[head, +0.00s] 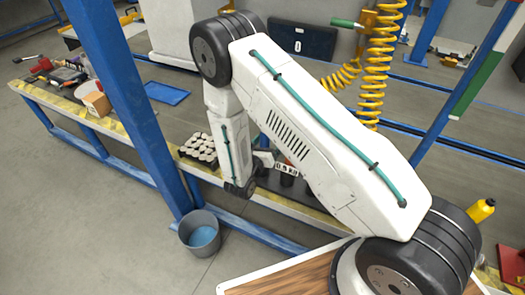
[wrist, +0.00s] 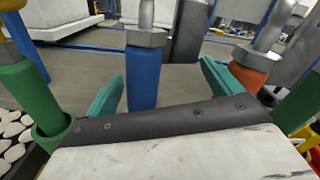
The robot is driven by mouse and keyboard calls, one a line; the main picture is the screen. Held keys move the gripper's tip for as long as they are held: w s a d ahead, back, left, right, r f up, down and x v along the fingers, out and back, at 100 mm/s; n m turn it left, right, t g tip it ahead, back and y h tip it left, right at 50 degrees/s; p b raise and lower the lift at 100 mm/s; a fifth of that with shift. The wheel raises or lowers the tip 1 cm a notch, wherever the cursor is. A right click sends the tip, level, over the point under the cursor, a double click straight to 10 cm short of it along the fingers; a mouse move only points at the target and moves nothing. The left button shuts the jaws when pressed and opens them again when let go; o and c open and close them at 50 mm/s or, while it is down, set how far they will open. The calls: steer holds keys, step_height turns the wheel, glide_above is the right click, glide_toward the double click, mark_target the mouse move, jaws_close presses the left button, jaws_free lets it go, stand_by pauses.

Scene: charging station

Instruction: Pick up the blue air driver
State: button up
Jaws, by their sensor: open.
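The blue air driver (wrist: 143,76) stands upright with a metal upper part. In the wrist view it shows between the two teal fingers of my gripper (wrist: 163,72), nearer the left finger. The gripper is open, with a gap on both sides of the blue handle. I cannot tell how deep the handle sits between the fingers. The driver's lower end is hidden behind the dark edge of the gripper. In the head view my arm hides most of the gripper and of what lies around it.
In the wrist view, a green driver (wrist: 18,98) stands at the left and an orange driver (wrist: 251,76) at the right, close outside the fingers. Another green handle (wrist: 298,102) is farther right. In the head view, yellow coiled hoses (head: 376,75) hang behind my arm; a blue post (head: 128,100) stands left.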

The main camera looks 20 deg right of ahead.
steer(key=shift+x, duration=0.8)
steer(key=c, duration=1.6)
